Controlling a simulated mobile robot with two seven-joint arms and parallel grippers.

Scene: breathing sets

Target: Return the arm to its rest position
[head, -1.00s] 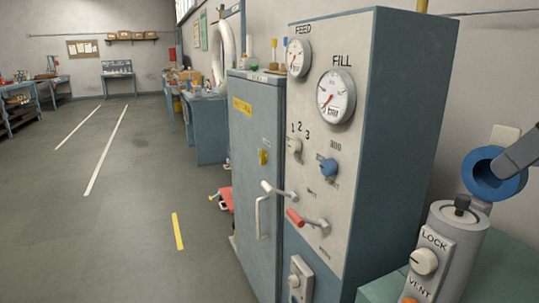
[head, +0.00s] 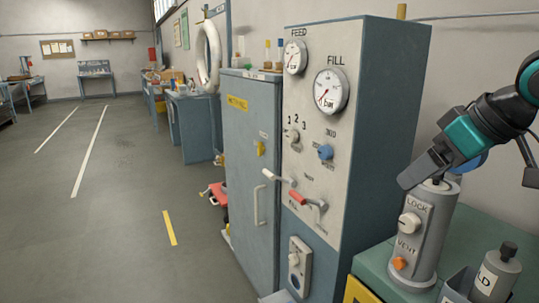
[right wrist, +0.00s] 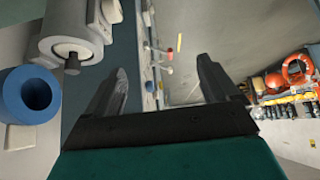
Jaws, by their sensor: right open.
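My right arm comes in from the right edge of the head view, teal and black. Its gripper (head: 422,170) points down and left and appears just over the top of the grey LOCK/VENT cylinder (head: 424,238); I cannot tell whether it touches. In the right wrist view the two dark fingers (right wrist: 163,80) are spread apart with nothing between them. The blue ring (head: 470,165) is mostly hidden behind my arm in the head view; it shows whole at the left of the wrist view (right wrist: 12,95). My left gripper is out of view.
The tall panel (head: 330,150) with FEED and FILL gauges, knobs and levers stands left of my gripper. A green-topped bench (head: 475,235) carries the cylinder and a smaller grey bottle (head: 497,272). The floor (head: 110,230) at left is open.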

